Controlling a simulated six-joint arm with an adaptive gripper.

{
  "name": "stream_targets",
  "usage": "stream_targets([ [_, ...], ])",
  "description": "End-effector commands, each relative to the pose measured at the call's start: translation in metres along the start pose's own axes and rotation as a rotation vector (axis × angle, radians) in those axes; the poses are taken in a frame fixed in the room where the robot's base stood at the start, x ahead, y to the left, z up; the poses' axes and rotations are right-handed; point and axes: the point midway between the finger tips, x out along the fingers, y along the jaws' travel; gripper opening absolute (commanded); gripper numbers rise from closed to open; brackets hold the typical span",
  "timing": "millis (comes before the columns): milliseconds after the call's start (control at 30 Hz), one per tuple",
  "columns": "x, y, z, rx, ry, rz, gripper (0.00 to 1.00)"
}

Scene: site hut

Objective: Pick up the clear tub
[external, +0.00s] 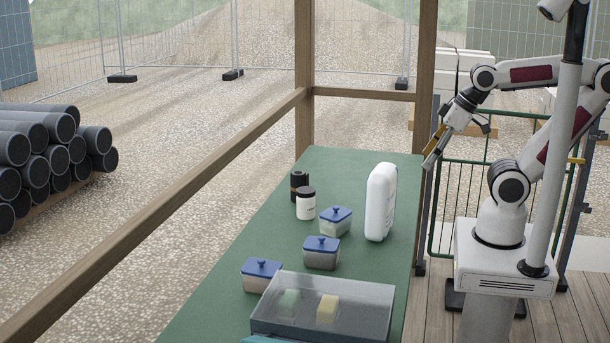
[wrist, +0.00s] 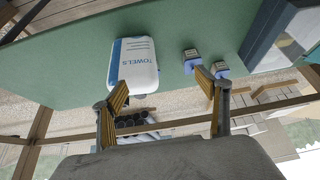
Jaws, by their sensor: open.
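Three small tubs with blue knobbed lids stand on the green table: a back one (external: 335,227), a middle one (external: 321,260) and a front-left one (external: 256,283). Their bodies look pale to greyish; I cannot tell surely which is the clear tub. In the wrist view two lidded tubs show, one (wrist: 191,55) nearer the towel pack and another (wrist: 219,67) beside it. My gripper (external: 430,161) is open and empty, raised near the table's back right corner, apart from all the tubs. Its spread fingers also show in the wrist view (wrist: 163,88).
A tall white towel pack (external: 381,203) stands right of the tubs. A white jar (external: 306,204) and a dark canister (external: 299,183) stand behind left. A large see-through bin (external: 364,310) holding blocks fills the front. The table's back (external: 345,162) is clear; wooden posts edge the hut.

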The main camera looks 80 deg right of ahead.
Motion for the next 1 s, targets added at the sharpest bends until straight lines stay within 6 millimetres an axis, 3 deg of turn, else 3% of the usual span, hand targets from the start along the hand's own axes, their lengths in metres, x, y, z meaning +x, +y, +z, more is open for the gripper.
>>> stream_targets([
  [567,0.051,-0.066,-0.099,-0.021,0.134,-0.150,0.75],
  [1000,0.103,-0.124,-0.165,0.001,0.243,-0.228,0.75],
])
